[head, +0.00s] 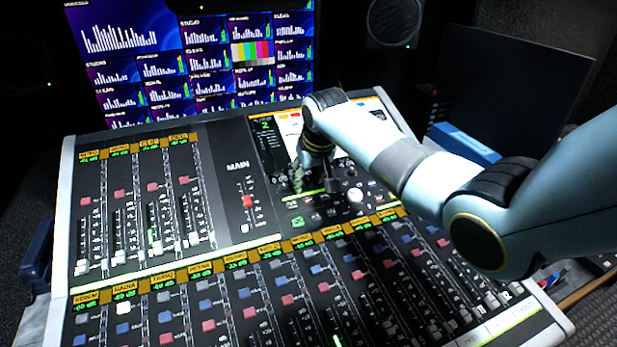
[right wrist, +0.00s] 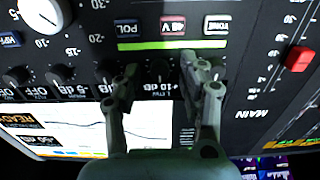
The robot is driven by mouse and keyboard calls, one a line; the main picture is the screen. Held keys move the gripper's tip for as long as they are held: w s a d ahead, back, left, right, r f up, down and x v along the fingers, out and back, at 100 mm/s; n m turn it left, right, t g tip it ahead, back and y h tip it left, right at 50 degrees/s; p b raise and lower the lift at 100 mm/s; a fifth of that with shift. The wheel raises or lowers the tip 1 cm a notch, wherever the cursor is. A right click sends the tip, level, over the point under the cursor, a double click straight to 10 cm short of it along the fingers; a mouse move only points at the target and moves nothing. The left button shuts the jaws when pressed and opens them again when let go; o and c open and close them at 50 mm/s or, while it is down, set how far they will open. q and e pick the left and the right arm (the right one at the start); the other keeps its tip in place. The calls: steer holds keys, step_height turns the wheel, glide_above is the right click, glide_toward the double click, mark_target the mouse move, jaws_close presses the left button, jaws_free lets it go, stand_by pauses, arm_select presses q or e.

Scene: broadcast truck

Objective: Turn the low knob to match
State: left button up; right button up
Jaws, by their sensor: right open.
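My right gripper (head: 316,180) is over the control section of the mixing console (head: 225,172), pointing down. In the right wrist view, my right gripper (right wrist: 158,72) has its fingers apart. A small dark knob (right wrist: 160,71) lies between the fingertips, with "+10 dB" printed by it. More small dark knobs (right wrist: 60,73) stand in the same row to the left. Their names are too small to read surely, so I cannot tell which is labelled low. In the head view my gripper and arm hide much of this row.
A larger white knob (right wrist: 42,12) and lit buttons (right wrist: 172,24) are near the fingers. A red MAIN fader (head: 248,202) stands left of the gripper. A small display (right wrist: 150,125) is beside the knobs. Faders fill the console front; monitors (head: 190,55) stand behind.

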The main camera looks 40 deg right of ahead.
steer(key=c, duration=0.5)
jaws_close()
arm_select(q)
steer(key=shift+s, duration=0.75)
steer(key=shift+r, duration=0.1)
arm_select(e)
steer(key=shift+r, duration=0.1)
steer(key=shift+r+n+p, duration=0.1)
steer(key=shift+n+p, duration=0.6)
steer(key=shift+n, duration=0.1)
steer(key=n+p, duration=0.2)
steer(key=n, duration=0.1)
steer(key=n+p, duration=0.1)
steer(key=n, duration=0.2)
steer(key=shift+a+n, duration=0.1)
steer(key=shift+n, duration=0.3)
arm_select(q)
steer(key=shift+w+r+p, duration=0.2)
steer(key=shift+r+p, duration=0.5)
steer(key=shift+r, duration=2.05)
arm_select(e)
steer(key=shift+n, duration=1.5)
